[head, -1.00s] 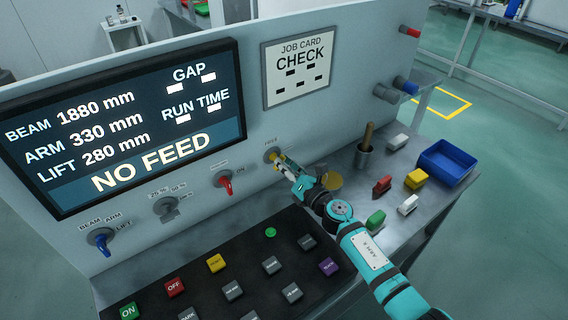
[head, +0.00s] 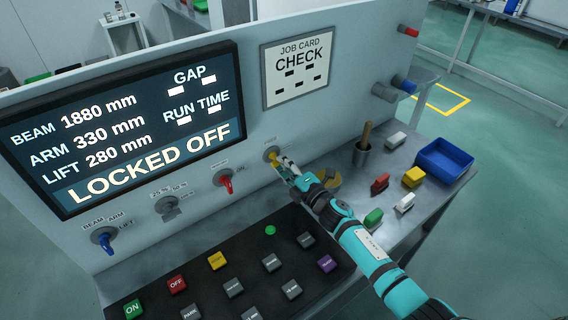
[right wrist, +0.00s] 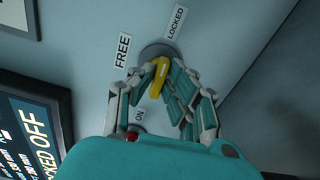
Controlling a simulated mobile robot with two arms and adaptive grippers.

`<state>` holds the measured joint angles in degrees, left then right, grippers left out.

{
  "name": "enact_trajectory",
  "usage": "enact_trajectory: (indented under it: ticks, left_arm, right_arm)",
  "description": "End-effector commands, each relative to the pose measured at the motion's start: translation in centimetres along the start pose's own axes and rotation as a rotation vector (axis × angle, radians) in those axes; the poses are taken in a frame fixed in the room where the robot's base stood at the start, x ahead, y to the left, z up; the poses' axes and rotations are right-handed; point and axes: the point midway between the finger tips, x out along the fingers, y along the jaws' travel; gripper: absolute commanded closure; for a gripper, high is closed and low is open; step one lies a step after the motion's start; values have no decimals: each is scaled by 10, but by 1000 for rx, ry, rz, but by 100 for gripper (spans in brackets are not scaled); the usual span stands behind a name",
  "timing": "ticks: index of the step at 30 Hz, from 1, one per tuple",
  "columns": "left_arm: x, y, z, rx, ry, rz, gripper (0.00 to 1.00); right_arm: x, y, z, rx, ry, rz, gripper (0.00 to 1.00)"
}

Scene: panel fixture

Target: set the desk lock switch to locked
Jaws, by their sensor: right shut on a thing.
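The desk lock switch (head: 272,155) is a yellow lever on a round grey base, on the panel to the right of the red switch. In the right wrist view the yellow lever (right wrist: 160,76) stands between a FREE label (right wrist: 123,50) and a LOCKED label (right wrist: 175,22). The screen (head: 130,125) reads LOCKED OFF. My left gripper is not in view.
A red switch (head: 226,182), a grey selector (head: 167,206) and a blue switch (head: 104,241) are on the panel to the left. The button pad (head: 250,265) lies below. A wooden-handled tool in a cup (head: 363,153), coloured blocks (head: 380,183) and a blue bin (head: 445,160) stand on the right.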

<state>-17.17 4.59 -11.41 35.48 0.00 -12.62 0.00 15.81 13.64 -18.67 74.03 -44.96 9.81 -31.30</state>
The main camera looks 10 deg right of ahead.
Motion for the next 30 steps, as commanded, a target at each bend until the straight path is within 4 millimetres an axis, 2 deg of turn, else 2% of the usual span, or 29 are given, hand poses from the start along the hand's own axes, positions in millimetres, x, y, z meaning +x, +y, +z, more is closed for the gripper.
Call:
enact_trajectory:
  ticks: [9, 21, 22, 27, 30]
  left_arm:
    - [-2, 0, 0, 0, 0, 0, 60]
    - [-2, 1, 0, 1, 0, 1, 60]
    - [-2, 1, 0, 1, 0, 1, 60]
    - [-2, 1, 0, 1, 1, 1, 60]
    - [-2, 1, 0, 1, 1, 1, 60]
  right_arm:
    - [-1, -2, 0, 73, 0, -4, 100]
    - [-1, -2, 0, 81, -1, -4, 100]
    - [-1, -2, 0, 82, -1, -4, 86]
    - [-1, -2, 0, 80, -1, -3, 65]
    - [0, -1, 0, 79, 0, -2, 65]
